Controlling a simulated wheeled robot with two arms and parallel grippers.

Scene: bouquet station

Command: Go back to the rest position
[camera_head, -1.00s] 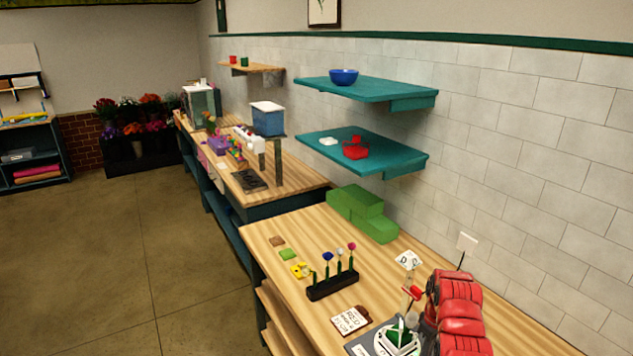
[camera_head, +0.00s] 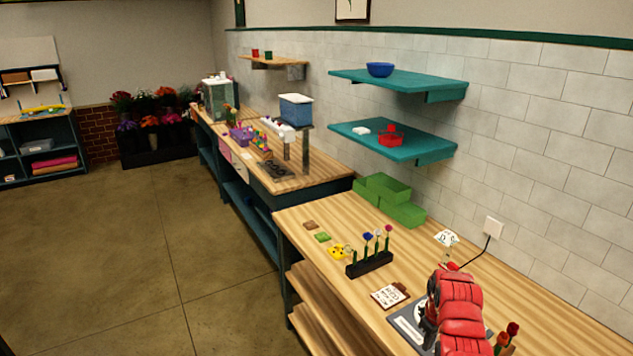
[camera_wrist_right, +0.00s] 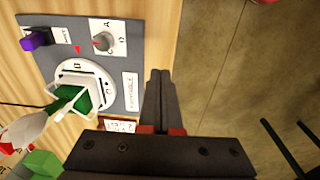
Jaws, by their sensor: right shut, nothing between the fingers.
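My right arm (camera_head: 460,300) is red and reaches over the near wooden table in the head view. My right gripper (camera_wrist_right: 158,90) shows in the wrist view with its dark fingers together and nothing between them. It hangs beside a grey control panel (camera_wrist_right: 122,20), apart from it as far as I can tell. The panel has a white dial (camera_wrist_right: 101,75), a knob (camera_wrist_right: 103,41) and a purple switch (camera_wrist_right: 35,41). A green piece (camera_wrist_right: 88,97) in a white frame sits at the dial. My left gripper is in neither view.
The near table (camera_head: 330,285) bears a dark flower rack (camera_head: 369,264), a clipboard card (camera_head: 389,296), a green stepped box (camera_head: 403,212) and a small white sign (camera_head: 446,238). Red flowers (camera_head: 512,329) stand right of my arm. Teal shelves (camera_head: 425,149) hang above. The floor (camera_head: 150,250) at left is clear.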

